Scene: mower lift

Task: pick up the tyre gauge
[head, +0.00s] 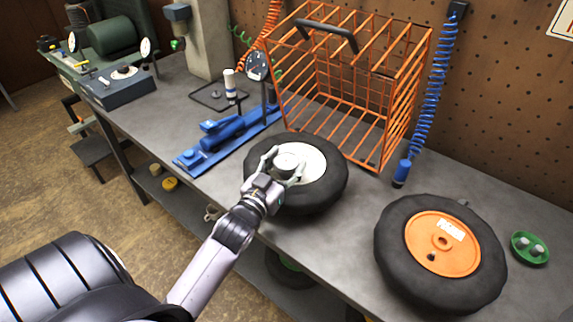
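My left gripper (287,161) is over the black tyre with the white rim (318,163), near the bench's front edge. Its two fingers are spread on either side of a small round whitish piece (287,160) at the middle of that wheel. I cannot tell whether the fingers touch this piece, or whether it is the tyre gauge or the wheel's hub. A round dial (257,66) stands at the back end of the blue foot pump (228,131), apart from the gripper. My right gripper is not in view.
An orange wire cage (397,112) stands behind the white-rimmed wheel. A wheel with an orange rim (441,244) lies at the right, beside a green dish (530,248). A blue coiled hose (434,75) hangs at the back. Bare bench top lies between the wheels.

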